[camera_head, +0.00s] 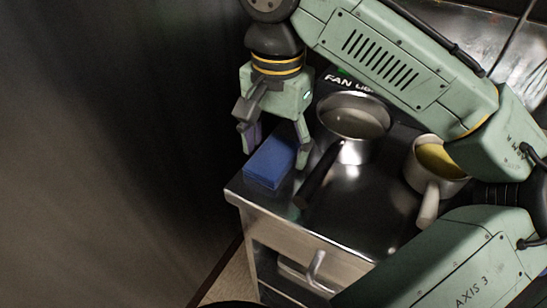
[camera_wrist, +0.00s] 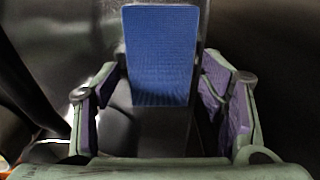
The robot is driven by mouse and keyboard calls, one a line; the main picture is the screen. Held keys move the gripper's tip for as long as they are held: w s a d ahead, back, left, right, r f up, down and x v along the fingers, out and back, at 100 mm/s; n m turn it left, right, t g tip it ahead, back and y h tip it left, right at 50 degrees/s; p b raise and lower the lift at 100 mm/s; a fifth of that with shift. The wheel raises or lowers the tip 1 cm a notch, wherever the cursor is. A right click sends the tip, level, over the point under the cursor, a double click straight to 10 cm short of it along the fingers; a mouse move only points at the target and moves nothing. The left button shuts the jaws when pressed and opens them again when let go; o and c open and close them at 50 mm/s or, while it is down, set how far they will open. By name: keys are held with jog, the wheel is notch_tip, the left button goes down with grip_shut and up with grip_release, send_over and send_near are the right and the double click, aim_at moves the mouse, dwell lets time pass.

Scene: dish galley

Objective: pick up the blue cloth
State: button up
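The blue cloth (camera_head: 270,161) is a folded, flat block near the front left corner of the steel counter. In the wrist view it (camera_wrist: 160,52) stands out ahead, lined up with the space between the fingers. My gripper (camera_head: 277,148) points down at the cloth's far end, with one finger to each side in the head view. In the wrist view my gripper (camera_wrist: 163,112) is open, its purple pads wide apart with nothing between them. I cannot tell whether a fingertip touches the cloth.
A steel pan (camera_head: 354,117) with a dark handle stands right of the cloth, its handle reaching close by. A pale pot (camera_head: 436,163) with yellow contents stands farther right. The counter's front edge (camera_head: 290,225) lies just before the cloth. Bare counter shows between pan and pot.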

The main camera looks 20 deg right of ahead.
aim_at(276, 151)
jog(key=c, duration=0.9)
jog(key=shift+c, duration=0.2)
notch_tip(276, 151, up, 10)
jog(key=p, duration=0.8)
jog(key=shift+p, duration=0.3)
jog(key=o, duration=0.5)
jog(key=c, duration=0.4)
